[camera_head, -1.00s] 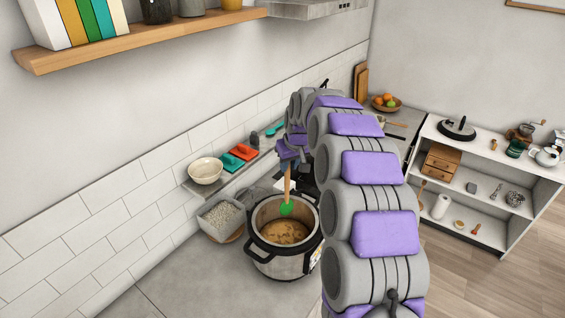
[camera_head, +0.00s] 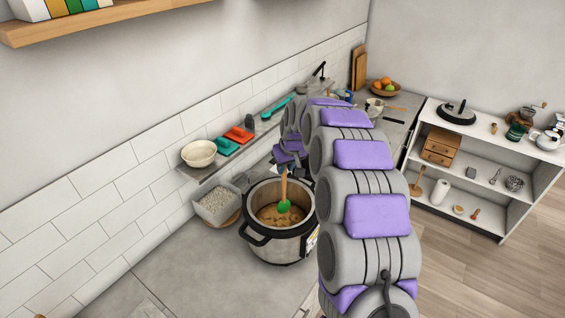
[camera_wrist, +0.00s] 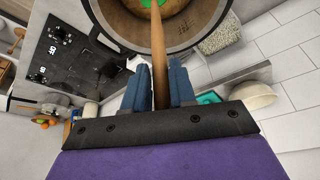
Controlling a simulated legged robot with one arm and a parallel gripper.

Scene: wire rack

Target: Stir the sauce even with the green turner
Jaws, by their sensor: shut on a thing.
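The green turner (camera_head: 284,206) has a wooden handle (camera_head: 284,186) and a green head. My gripper (camera_head: 287,163) is shut on the handle, which also shows between the blue fingers (camera_wrist: 160,88) in the wrist view. The turner hangs upright with its head down inside the pot (camera_head: 254,243), over or touching the brown, lumpy sauce (camera_head: 270,217). Whether the head is dipped in the sauce is hard to tell. In the wrist view the pot's rim (camera_wrist: 112,36) is at the top, and the green head (camera_wrist: 148,3) is cut by the edge.
A container of white grains (camera_head: 214,206) stands close left of the pot. A narrow ledge behind holds a cream bowl (camera_head: 198,154) and red (camera_head: 239,134) and teal (camera_head: 227,146) items. The counter (camera_head: 180,268) at front left is clear. A white shelf unit (camera_head: 490,150) stands at right.

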